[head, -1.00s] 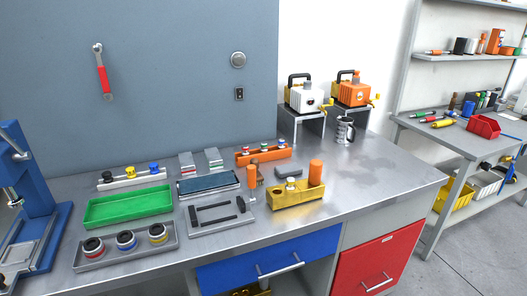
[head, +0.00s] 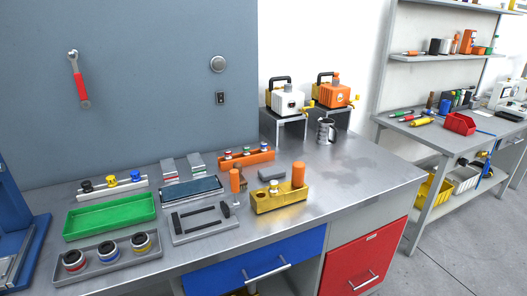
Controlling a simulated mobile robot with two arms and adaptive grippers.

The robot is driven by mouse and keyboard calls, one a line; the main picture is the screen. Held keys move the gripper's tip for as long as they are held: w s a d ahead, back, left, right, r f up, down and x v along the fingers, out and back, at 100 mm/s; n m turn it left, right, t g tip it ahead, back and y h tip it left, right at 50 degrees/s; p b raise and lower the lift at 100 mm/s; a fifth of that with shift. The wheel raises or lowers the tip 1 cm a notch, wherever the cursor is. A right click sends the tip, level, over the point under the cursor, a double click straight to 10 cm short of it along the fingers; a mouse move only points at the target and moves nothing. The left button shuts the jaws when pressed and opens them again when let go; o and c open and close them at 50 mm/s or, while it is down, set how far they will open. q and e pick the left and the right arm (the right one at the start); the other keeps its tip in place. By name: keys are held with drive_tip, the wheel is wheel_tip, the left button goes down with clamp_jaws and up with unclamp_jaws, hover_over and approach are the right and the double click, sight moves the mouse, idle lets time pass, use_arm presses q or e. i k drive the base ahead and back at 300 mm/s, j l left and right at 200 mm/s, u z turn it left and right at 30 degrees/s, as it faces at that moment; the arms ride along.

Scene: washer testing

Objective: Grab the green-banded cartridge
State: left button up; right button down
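No cartridge with a clearly green band can be made out at this size. An orange rack (head: 255,159) at the back holds several small capped pieces whose band colours are hard to tell. A yellow block (head: 282,203) holds a small grey-topped piece (head: 273,186) and an orange cylinder (head: 298,174). Neither of my grippers is in view.
A green tray (head: 110,217) looks empty. Beside it are a grey holder with dark bars (head: 205,223) and a dark panel (head: 190,190). Two pump units (head: 288,102) stand on raised stands behind. A metal mug (head: 325,131) stands near them. The bench's right part is clear.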

sight(246, 149)
drive_tip(key=i+l, duration=0.15)
drive_tip(key=l, duration=0.2)
drive_tip(key=i+l, duration=0.1)
drive_tip(key=l, duration=0.3)
drive_tip(key=i+l+u, duration=0.1)
drive_tip(key=l, duration=0.25)
drive_tip(key=i+l, duration=0.2)
drive_tip(key=l, duration=0.2)
drive_tip(key=i+l+u, duration=0.1)
drive_tip(key=l, duration=0.25)
